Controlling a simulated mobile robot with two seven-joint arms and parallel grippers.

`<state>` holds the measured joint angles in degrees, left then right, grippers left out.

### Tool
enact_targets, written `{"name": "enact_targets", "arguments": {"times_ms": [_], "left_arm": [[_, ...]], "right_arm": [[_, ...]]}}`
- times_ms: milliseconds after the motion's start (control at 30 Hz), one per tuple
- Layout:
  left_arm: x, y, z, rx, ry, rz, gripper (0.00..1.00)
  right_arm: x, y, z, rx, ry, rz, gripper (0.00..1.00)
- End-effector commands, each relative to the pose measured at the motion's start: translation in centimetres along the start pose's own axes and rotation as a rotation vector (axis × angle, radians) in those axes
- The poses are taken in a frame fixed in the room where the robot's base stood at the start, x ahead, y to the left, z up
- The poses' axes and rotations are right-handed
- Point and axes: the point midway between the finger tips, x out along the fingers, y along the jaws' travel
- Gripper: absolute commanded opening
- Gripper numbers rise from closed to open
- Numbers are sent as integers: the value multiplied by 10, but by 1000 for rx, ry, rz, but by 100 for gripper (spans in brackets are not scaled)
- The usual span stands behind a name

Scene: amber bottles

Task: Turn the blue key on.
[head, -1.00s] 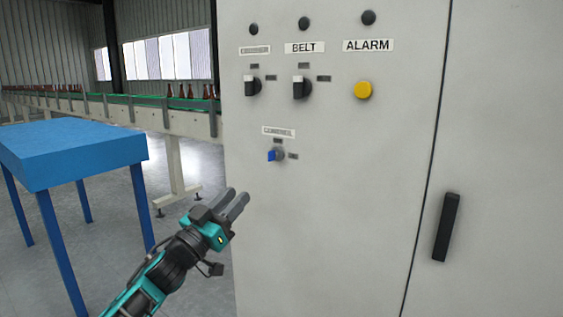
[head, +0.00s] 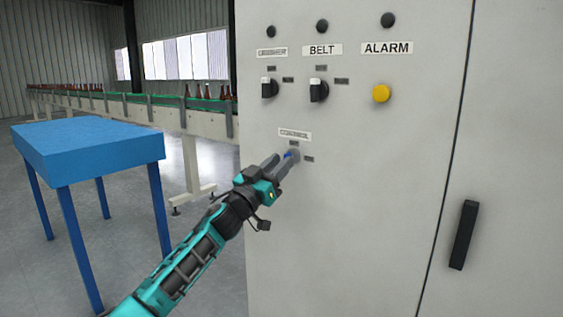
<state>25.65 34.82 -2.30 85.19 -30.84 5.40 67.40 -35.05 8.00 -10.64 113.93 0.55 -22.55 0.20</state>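The blue key (head: 288,155) sits in its switch under the CONTROL label (head: 294,134) on the grey cabinet. Only a small blue part shows, since my fingers cover most of it. My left gripper (head: 282,161) has its two fingertips at the key, one on each side of it in the picture. I cannot tell whether the fingers touch the key or are closed on it. The key's exact angle is hidden. My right gripper is not in view.
The grey cabinet (head: 350,220) carries two black selector knobs (head: 269,88) (head: 318,90), a yellow ALARM button (head: 381,93), dark lamps and a black door handle (head: 463,235). A blue table (head: 88,147) stands left. Behind it runs a conveyor (head: 160,112) with brown bottles.

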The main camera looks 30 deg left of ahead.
Motion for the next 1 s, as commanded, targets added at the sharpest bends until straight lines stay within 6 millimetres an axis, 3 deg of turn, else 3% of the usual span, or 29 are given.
{"name": "enact_targets", "arguments": {"times_ms": [200,500,833,1000], "left_arm": [[13,0,0,1,0,1,32],[14,1,0,0,0,1,32],[14,1,0,0,0,1,0],[14,0,0,0,0,1,0]], "right_arm": [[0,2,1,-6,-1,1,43],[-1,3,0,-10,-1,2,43],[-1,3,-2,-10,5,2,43],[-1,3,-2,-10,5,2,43]]}}
